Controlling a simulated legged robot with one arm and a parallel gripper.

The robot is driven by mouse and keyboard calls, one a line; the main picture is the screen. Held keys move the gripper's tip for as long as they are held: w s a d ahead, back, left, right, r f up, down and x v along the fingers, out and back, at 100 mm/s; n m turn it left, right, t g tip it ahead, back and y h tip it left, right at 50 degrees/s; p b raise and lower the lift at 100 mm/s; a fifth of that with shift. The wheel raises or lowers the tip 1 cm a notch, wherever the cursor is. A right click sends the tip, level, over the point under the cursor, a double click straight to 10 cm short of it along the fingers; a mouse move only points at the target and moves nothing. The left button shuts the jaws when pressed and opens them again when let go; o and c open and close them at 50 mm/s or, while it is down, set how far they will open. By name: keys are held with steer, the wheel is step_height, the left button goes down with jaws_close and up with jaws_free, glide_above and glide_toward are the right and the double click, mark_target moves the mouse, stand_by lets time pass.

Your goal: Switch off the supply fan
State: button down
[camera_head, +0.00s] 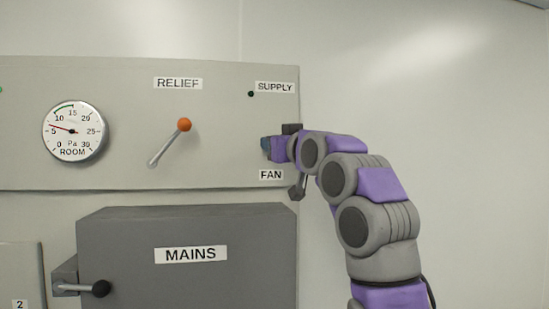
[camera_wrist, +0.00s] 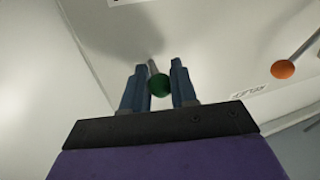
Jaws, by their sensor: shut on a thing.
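The supply fan switch is a short lever with a green ball knob (camera_wrist: 159,86), seen in the wrist view between my two blue fingers. My gripper (camera_wrist: 158,82) is shut on this knob; it also shows in the head view (camera_head: 267,148) at the right end of the upper panel. There it sits between the SUPPLY label (camera_head: 275,87) and the FAN label (camera_head: 271,175), and hides the lever. In the wrist view the grey stem runs from the knob up the picture toward the panel. A small dark green lamp (camera_head: 251,94) is left of the SUPPLY label.
The RELIEF lever with an orange knob (camera_head: 184,124) stands to the left of my gripper. A round ROOM gauge (camera_head: 73,131) is further left. Below, a grey MAINS box (camera_head: 190,275) juts out and has a black-knobbed handle (camera_head: 101,288). The wall at right is bare.

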steer(key=shift+f+t+y+b, duration=0.3)
steer(key=shift+f+t+b, duration=0.1)
steer(key=shift+b, duration=0.3)
steer(key=c, duration=0.9)
jaws_free()
steer(key=shift+c, duration=0.2)
steer(key=shift+r, duration=0.1)
steer(key=shift+s, duration=0.1)
steer(key=b+v, duration=0.8)
steer(key=v, duration=0.9)
